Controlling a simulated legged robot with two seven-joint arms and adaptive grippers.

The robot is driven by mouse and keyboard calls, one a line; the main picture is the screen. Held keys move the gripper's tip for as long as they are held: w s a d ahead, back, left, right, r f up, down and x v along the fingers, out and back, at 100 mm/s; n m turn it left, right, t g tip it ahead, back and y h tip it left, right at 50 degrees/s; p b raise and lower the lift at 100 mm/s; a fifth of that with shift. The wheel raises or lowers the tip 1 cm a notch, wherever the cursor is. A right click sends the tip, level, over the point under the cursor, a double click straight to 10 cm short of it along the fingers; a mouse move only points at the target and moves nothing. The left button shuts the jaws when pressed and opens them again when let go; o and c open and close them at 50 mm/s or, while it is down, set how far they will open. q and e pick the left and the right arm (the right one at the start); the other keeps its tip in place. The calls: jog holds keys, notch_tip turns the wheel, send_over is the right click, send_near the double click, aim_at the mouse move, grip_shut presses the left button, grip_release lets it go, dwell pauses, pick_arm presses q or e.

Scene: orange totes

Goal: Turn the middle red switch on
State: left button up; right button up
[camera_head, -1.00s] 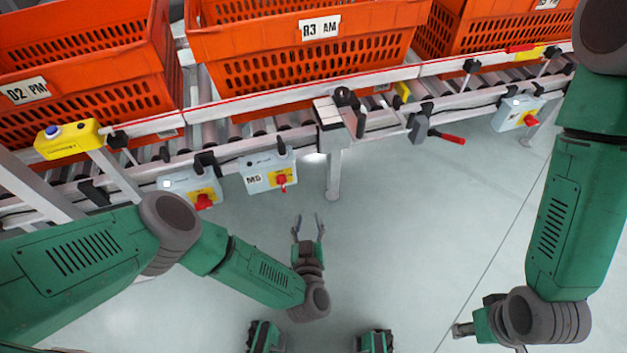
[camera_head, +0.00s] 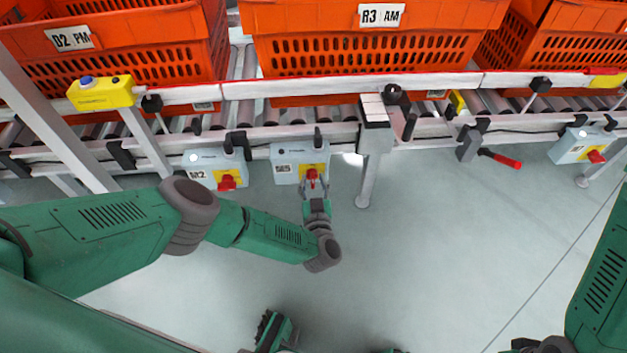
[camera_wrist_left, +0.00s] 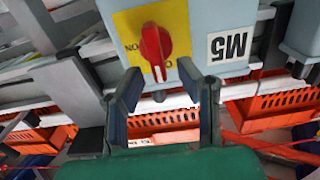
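The middle red switch (camera_head: 312,174) is a knob on a yellow plate on the light blue box marked M5 (camera_head: 285,172). In the left wrist view the red switch (camera_wrist_left: 154,45) appears upside down with its long side nearly upright in the picture. My left gripper (camera_head: 314,186) is at the switch in the head view.
Box M2 (camera_head: 215,170) with another red switch (camera_head: 227,183) hangs left of M5. A third switch box (camera_head: 578,146) is far right. Conveyor rails (camera_head: 250,90) and orange totes (camera_head: 380,45) stand above. A support leg (camera_head: 368,180) is right of M5. Open floor lies below.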

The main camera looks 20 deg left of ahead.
pick_arm(q)
jog(key=shift+x, duration=0.75)
grip_shut()
jog(key=shift+s, duration=0.1)
